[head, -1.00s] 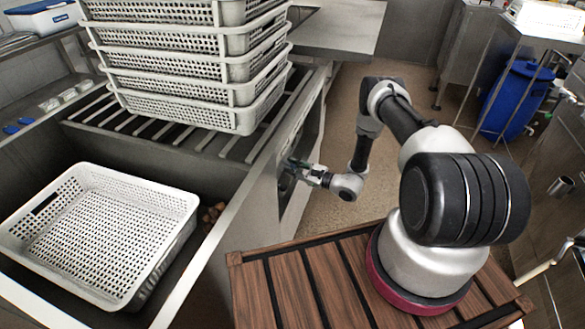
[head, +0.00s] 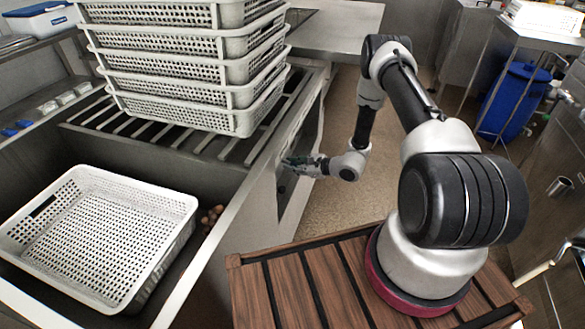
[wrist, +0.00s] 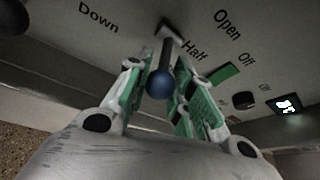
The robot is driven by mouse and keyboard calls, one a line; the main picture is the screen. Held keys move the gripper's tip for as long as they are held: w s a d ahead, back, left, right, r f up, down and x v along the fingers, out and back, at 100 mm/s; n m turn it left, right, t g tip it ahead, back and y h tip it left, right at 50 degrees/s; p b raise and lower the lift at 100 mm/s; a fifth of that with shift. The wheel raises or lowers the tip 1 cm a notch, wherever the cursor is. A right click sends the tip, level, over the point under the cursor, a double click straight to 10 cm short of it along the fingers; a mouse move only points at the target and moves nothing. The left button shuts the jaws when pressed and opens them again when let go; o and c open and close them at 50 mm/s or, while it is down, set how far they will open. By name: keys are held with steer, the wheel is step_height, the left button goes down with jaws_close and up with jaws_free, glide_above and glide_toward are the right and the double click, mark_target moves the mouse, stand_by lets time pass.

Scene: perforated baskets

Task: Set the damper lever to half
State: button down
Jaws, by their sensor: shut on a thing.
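The damper lever (wrist: 162,58) is a dark rod with a blue ball knob, standing out from a grey panel in the wrist view. The printed word Half (wrist: 194,50) is just right of its base, with Open (wrist: 228,25) farther right and Down (wrist: 98,18) to the left. My gripper (wrist: 160,70) has its green-lined fingers on both sides of the lever, shut on it, with the knob between them. In the head view my gripper (head: 299,163) is at the side face of the counter; the lever is too small to make out there.
A green mark (wrist: 224,73), a black knob (wrist: 244,99) and the word Off are right of the lever. A stack of white perforated baskets (head: 190,75) stands on the slatted counter. Another basket (head: 180,205) is in the basin.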

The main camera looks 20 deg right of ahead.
steer(key=shift+r+g+h, duration=0.45)
steer(key=shift+g+h, duration=0.15)
steer(key=shift+s, duration=0.1)
steer(key=c, duration=1.2)
jaws_free()
steer(key=v, duration=1.2)
